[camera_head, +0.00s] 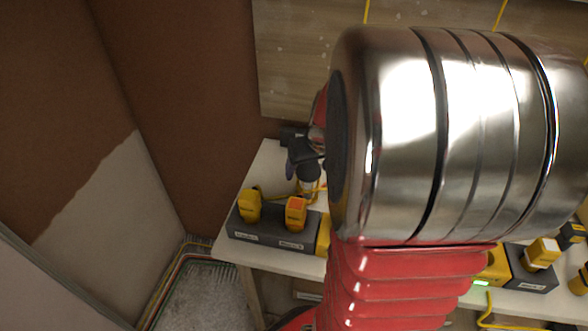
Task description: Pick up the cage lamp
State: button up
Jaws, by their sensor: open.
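My gripper (302,163) shows at the left edge of my own arm, with its dark fingers pointing down over the white bench. Much of it is hidden behind the arm's big metal joint. Its jaws are open. Just below the fingers stands a small whitish and dark piece with thin yellow parts beside it, which looks like the cage lamp (309,184). It is partly covered by the fingers and the arm. I cannot tell whether the fingers touch it.
A dark charger block (262,236) with a yellow battery (250,205) and an orange-topped one (296,212) sits at the white bench's (262,160) front left. Another charger (528,280) stands at the right. A brown plaster wall (180,90) rises at the left.

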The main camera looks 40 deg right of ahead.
jog(key=shift+c, duration=0.3)
jog(key=c, duration=1.3)
jog(key=shift+w+r, duration=0.1)
notch_tip(320, 180, up, 10)
jog(key=shift+f, duration=0.1)
dwell(0.7)
